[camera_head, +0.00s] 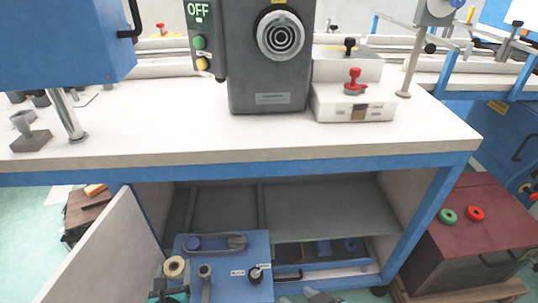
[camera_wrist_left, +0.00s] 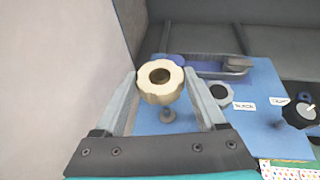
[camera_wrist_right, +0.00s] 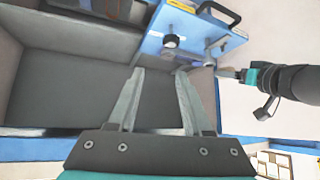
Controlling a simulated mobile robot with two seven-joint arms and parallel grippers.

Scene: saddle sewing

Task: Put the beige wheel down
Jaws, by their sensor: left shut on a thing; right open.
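The beige wheel (camera_wrist_left: 160,95) is held between the fingertips of my left gripper (camera_wrist_left: 161,76). In the head view the beige wheel (camera_head: 168,268) is at the lower left, over the left edge of a blue panel (camera_head: 225,275). In the left wrist view a grey peg (camera_wrist_left: 168,116) shows just below the wheel; I cannot tell whether they touch. My right gripper (camera_wrist_right: 159,72) is open and empty, in front of the cabinet opening. In the head view only its tips show at the bottom edge.
The blue panel carries a blue-grey elongated part (camera_head: 214,243), grey posts and a black knob (camera_head: 255,273). An open white door (camera_head: 105,255) stands left. The white tabletop (camera_head: 250,137) overhangs the cabinet. A dark red box (camera_head: 470,235) with green and red rings stands right.

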